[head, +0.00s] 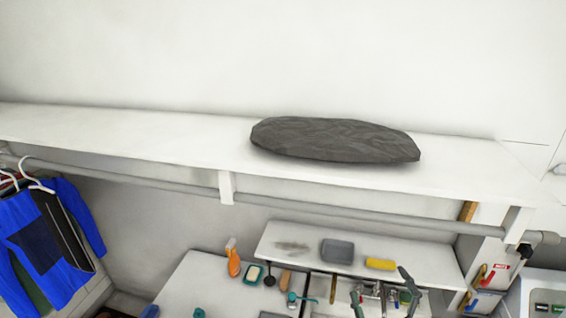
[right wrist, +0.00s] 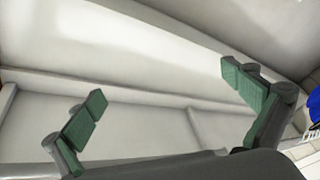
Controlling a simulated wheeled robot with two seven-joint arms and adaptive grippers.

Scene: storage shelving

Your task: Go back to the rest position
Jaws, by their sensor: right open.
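My right gripper (head: 382,284) shows at the bottom edge of the head view, below the shelf and in front of the small white ledge. Its two fingers are spread apart with nothing visible between them. In the right wrist view its green-padded fingers (right wrist: 163,88) are wide apart and empty, with pale wall and shelf surfaces behind. My left gripper is not seen in either view. A dark grey, wrinkled, flat bundle (head: 335,140) lies on the long white shelf (head: 120,130), clear of my right gripper.
A grey rail (head: 130,174) runs under the shelf, with blue clothes (head: 45,245) hanging at the left. The small ledge (head: 290,234) holds a grey block (head: 337,251) and a yellow sponge (head: 380,264). An orange bottle (head: 234,264) stands on the counter. The shelf's left part is bare.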

